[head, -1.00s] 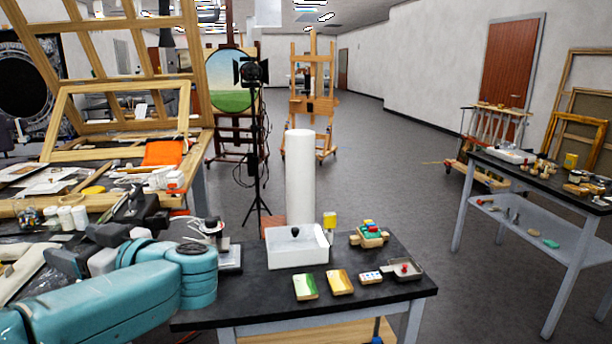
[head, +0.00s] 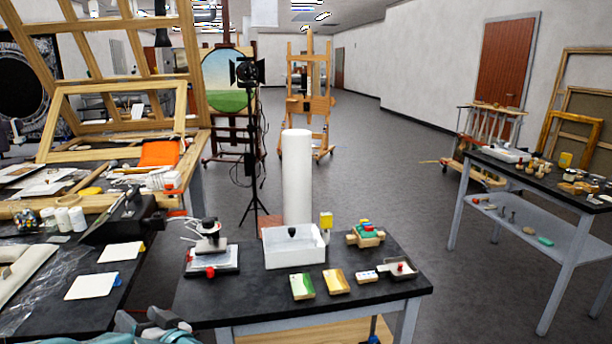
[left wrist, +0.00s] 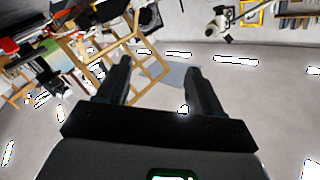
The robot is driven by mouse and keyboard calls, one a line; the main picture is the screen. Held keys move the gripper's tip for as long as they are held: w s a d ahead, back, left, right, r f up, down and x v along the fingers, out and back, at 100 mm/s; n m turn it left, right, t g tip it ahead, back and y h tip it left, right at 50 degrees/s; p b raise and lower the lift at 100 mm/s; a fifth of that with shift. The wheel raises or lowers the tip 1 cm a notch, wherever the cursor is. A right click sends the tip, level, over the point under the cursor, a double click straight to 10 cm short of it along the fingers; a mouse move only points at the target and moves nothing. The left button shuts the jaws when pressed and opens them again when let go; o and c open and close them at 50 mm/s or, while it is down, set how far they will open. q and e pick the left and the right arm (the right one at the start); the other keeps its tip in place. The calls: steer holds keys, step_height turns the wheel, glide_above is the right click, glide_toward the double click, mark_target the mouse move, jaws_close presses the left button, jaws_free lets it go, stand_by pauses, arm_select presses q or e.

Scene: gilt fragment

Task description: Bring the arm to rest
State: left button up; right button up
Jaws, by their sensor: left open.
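My left gripper (head: 152,320) shows at the bottom edge of the head view, low in front of the black-topped table (head: 200,310). The gripper is open and empty. The left wrist view is tilted and shows walls, an easel and ceiling lights beyond the fingers. My right gripper is in neither view.
A cluttered bench (head: 60,260) stands at left, another table (head: 535,180) at right. Open floor (head: 400,190) lies between.

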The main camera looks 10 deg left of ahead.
arm_select(q)
steer(key=d+f+m+t+h, duration=0.1)
steer(key=d+f+m+h, duration=0.15)
steer(key=f, duration=0.55)
steer(key=d+f+m+t+h, duration=0.15)
steer(key=d+f+h, duration=0.25)
steer(key=f, duration=0.4)
steer(key=s+d+f+m+g+h, duration=0.25)
steer(key=s+d+f+h, duration=0.65)
steer(key=f, duration=0.5)
steer(key=s+d+f+n+g+h, duration=0.1)
steer(key=s+d+g+h, duration=0.1)
steer(key=s+d, duration=0.4)
steer(key=s+d+f+n+g+h, duration=0.1)
steer(key=s+d+g, duration=0.4)
steer(key=s, duration=0.6)
steer(key=shift+s+d+f+g+h, duration=0.2)
steer(key=shift+d+f+g+h, duration=0.1)
steer(key=shift+d+f+h, duration=0.3)
steer(key=shift+a, duration=0.1)
steer(key=shift+c, duration=1.4)
steer(key=shift+w, duration=0.15)
